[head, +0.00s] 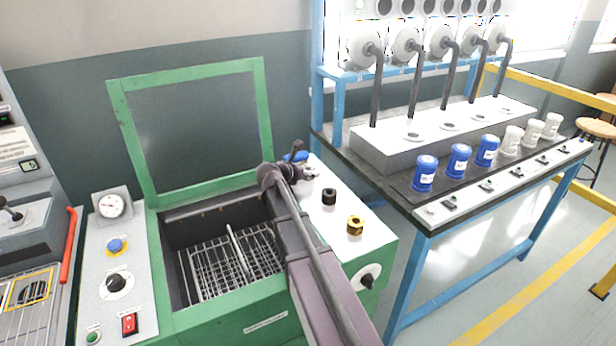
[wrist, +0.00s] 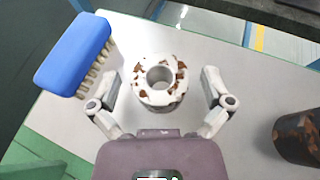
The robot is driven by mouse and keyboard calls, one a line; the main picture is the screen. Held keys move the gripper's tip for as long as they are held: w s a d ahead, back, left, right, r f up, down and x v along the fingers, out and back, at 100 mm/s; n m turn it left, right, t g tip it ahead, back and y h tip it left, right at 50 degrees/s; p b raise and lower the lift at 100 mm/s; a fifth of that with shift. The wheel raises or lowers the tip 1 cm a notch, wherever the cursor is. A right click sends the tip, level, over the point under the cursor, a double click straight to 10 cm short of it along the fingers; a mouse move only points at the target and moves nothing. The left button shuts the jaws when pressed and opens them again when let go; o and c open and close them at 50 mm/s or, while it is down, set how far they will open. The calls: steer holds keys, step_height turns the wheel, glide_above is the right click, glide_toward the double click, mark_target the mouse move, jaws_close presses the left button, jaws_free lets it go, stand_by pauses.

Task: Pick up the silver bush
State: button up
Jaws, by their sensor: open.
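The silver bush (wrist: 160,92) is a short pale ring with a round hole and brown rust patches. It stands on the white top of the green machine. In the wrist view my gripper (wrist: 160,80) is open, with one finger on each side of the bush and a visible gap to each. In the head view my gripper (head: 296,165) is over the back of the white top, and the bush (head: 310,172) is partly hidden beside it.
A blue brush (wrist: 75,55) lies left of the bush. A dark bush (head: 328,196) and a brass-coloured bush (head: 355,225) stand nearer the front. The open washer basin (head: 180,270) with wire racks is on the left. A bench (head: 395,185) with blue and white jars stands right.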

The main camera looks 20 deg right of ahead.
stand_by(0.6)
steer(key=c, duration=1.4)
